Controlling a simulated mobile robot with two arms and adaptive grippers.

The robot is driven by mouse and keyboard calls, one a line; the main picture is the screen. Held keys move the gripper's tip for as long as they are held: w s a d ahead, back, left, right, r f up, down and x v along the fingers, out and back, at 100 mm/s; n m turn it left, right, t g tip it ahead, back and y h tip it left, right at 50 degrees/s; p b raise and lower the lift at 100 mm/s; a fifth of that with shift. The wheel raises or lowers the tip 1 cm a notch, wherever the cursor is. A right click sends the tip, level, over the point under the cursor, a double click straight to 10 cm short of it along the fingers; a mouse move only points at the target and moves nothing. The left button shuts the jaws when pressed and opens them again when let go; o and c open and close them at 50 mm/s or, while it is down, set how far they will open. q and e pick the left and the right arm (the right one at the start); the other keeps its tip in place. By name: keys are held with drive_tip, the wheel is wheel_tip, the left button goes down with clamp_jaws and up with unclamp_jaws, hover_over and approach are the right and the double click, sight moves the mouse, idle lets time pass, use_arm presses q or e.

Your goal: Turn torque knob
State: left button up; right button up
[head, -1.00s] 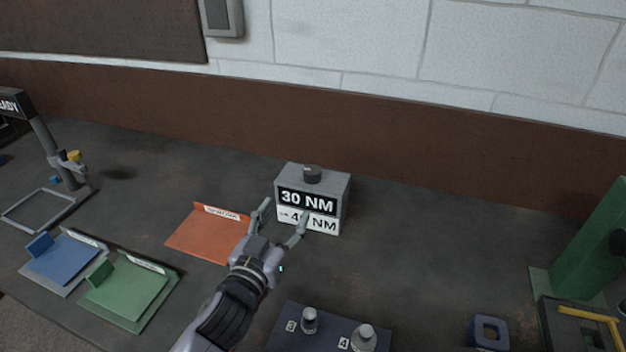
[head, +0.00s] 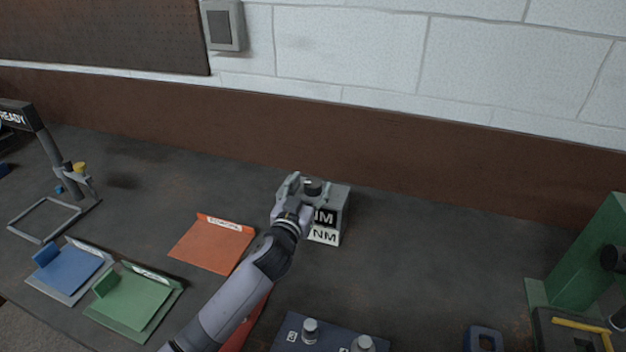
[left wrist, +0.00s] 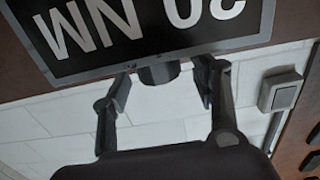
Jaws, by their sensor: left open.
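The torque box (head: 340,205) is a grey block with a dark display and a white label on its front, partly covered by my left gripper. Its dark round torque knob (head: 313,187) sits on top. My left gripper (head: 300,190) is open at the box's upper left, by the knob. In the left wrist view, the knob (left wrist: 158,74) shows between the two fingers (left wrist: 162,88), with a gap on each side. The box's display (left wrist: 150,28) appears upside down there, reading 30 NM and cut off by the frame. My right gripper is not in view.
An orange tray (head: 212,247), a blue tray (head: 70,268) and a green tray (head: 135,300) lie left. A dark socket block (head: 290,335) is at the front. A green stand (head: 590,260) is at the right. The bench right of the box is clear.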

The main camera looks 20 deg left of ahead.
use_arm(q)
drive_tip(key=shift+w+d, duration=0.1)
drive_tip(key=shift+w, duration=0.95)
drive_tip(key=shift+c, duration=0.3)
drive_tip(key=c, duration=1.1)
